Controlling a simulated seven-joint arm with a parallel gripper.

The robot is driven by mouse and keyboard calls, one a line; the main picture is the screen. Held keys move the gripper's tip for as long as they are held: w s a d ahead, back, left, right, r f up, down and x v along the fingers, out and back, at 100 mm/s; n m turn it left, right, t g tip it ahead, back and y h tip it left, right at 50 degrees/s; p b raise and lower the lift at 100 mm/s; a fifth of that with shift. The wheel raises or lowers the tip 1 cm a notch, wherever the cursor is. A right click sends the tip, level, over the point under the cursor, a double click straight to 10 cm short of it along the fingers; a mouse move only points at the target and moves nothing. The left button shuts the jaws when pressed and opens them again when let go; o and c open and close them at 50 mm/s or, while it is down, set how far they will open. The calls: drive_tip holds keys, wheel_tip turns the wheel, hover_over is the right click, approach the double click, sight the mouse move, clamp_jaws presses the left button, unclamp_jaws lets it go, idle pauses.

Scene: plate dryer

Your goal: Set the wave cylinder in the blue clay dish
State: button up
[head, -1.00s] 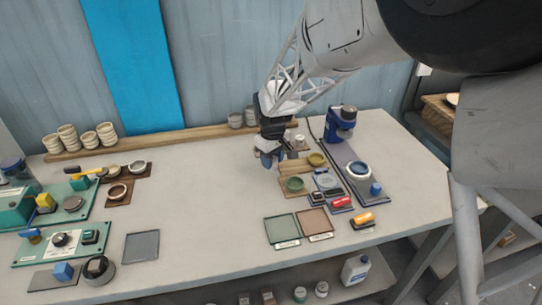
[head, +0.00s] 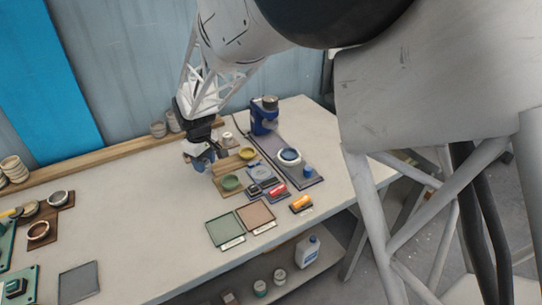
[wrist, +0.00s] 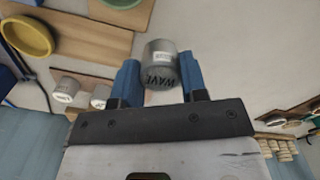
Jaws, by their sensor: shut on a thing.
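My gripper (head: 203,163) hangs above the table beside the wooden board with dishes, on its left. In the wrist view its two blue fingers (wrist: 161,88) are shut on the grey wave cylinder (wrist: 161,66), whose dark end reads "WAVE". A blue-rimmed round dish (head: 289,157) with a pale inside stands right of my gripper on a long grey base. I cannot tell whether it is clay. A yellow dish (head: 247,153) and a green dish (head: 230,182) are on the wooden board; the yellow one also shows in the wrist view (wrist: 25,34).
A blue machine (head: 264,115) stands at the back of the grey base, and a small blue block (head: 308,171) near its front. Red (head: 277,189) and orange (head: 302,203) pieces lie in front. Green (head: 225,231) and brown (head: 256,214) flat trays lie nearer. The table's left middle is clear.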

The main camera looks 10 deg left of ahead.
drive_tip(key=w+d+r+m, duration=0.1)
drive_tip(key=d+m, duration=0.1)
drive_tip(key=d, duration=1.2)
drive_tip(key=w+d+r+m, duration=0.1)
drive_tip(key=d+r+m, duration=0.1)
drive_tip(key=d, duration=1.3)
drive_tip(key=shift+d, duration=0.2)
drive_tip(key=shift+w, duration=0.15)
hover_over(290, 156)
drive_tip(key=shift+s+f, duration=0.4)
drive_tip(key=shift+f, duration=0.35)
drive_tip(key=shift+w+a+f, duration=0.1)
drive_tip(key=shift+w+a, duration=0.05)
drive_tip(key=shift+w, duration=0.3)
drive_tip(key=shift+f, duration=1.7)
drive_tip(key=shift+f, duration=0.3)
drive_tip(key=o, duration=1)
drive_tip(key=shift+c, duration=0.2)
